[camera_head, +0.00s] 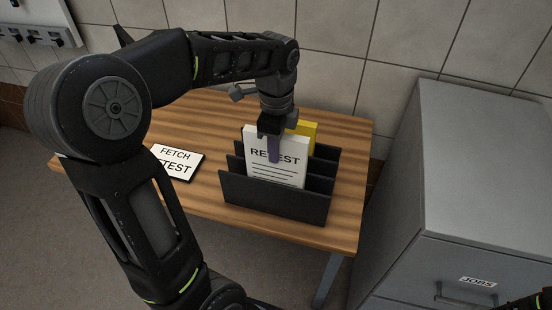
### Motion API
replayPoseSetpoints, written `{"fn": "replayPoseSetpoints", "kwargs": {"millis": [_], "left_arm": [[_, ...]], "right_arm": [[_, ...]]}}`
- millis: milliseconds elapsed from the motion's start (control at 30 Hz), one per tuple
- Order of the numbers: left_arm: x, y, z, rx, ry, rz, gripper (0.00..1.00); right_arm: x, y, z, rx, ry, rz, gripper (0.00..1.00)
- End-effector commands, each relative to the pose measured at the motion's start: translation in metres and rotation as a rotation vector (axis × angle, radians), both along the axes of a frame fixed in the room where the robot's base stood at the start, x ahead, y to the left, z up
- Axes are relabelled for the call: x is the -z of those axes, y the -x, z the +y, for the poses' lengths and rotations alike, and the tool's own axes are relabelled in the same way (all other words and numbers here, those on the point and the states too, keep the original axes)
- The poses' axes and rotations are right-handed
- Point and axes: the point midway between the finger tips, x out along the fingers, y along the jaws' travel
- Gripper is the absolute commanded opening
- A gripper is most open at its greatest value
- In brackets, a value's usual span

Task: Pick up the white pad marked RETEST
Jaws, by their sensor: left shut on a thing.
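The white pad marked RETEST (274,174) stands upright in a front slot of the dark rack (272,204); its lower part is hidden behind the rack's front wall. My left gripper (273,150) comes down from above and is shut on the pad's top edge. One finger lies over the front of the pad and covers part of the word. A small part of my right arm shows at the lower right corner; its gripper is not in view.
A yellow pad (303,129) stands behind the white one in the rack. A card reading FETCH and RETEST, partly covered by my arm, lies on the wooden table (216,193) at left. A grey cabinet labelled JOBS (478,180) stands at right. Tiled wall is behind.

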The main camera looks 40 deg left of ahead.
Motion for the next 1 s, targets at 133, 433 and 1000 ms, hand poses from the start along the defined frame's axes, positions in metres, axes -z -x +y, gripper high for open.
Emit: {"fn": "replayPoseSetpoints", "kwargs": {"millis": [133,433,1000], "left_arm": [[-0.036,-0.001,0.000,0.000,0.000,-0.007,0.00],[-0.108,0.000,0.000,0.000,0.000,-0.002,0.00],[-0.124,0.000,0.000,0.000,0.000,0.000,0.00]], "right_arm": [[0.002,0.000,0.000,-0.001,-0.001,-0.001,0.36],[-0.018,0.001,-0.001,0.001,0.002,0.004,0.36],[-0.033,0.005,-0.002,0.003,0.010,0.015,0.36]]}}
